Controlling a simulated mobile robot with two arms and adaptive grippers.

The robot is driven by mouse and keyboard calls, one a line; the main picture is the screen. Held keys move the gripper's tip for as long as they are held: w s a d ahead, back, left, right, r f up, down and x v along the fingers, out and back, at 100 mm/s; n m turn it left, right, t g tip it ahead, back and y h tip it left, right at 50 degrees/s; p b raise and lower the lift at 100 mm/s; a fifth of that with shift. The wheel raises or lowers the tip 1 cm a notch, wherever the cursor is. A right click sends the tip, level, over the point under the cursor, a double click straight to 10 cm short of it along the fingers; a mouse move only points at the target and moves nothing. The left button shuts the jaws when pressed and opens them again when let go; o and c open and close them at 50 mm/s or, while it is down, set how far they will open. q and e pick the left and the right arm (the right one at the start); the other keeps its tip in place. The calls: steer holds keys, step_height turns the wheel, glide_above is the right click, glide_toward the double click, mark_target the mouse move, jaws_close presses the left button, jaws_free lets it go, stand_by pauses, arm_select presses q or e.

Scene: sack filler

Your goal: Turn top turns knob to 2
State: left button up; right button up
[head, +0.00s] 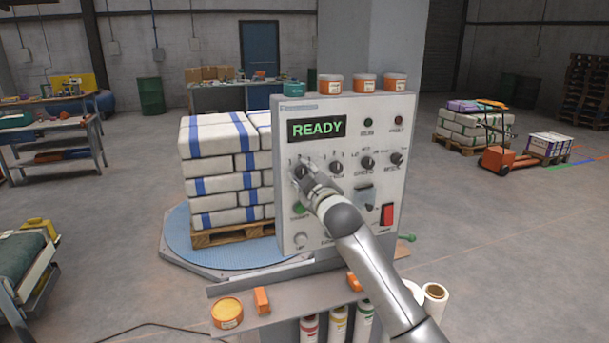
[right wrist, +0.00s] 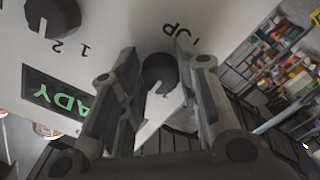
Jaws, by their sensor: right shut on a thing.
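A grey control panel (head: 345,110) stands in front of me, with a green READY display (head: 317,129). Black knobs sit below the display. My right gripper (head: 308,180) is at the leftmost knob (head: 300,169), mostly covering it in the head view. In the right wrist view this knob (right wrist: 159,72) lies between the two fingers of my right gripper (right wrist: 150,85), which is shut on it. Its pale pointer mark shows, but I cannot tell its setting. The neighbouring knob (head: 337,168) also shows in the right wrist view (right wrist: 52,14), with digits 1 and 2 beside it. My left gripper is out of view.
Two more knobs (head: 368,162) (head: 397,158) and a red switch (head: 387,214) are on the panel's right. Orange-and-white tubs (head: 365,82) stand on top. A stack of sacks (head: 215,150) stands behind left. A shelf (head: 285,312) juts out below.

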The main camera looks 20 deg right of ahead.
steer(key=o, duration=1)
steer(key=s, duration=1.2)
steer(key=shift+d, duration=0.2)
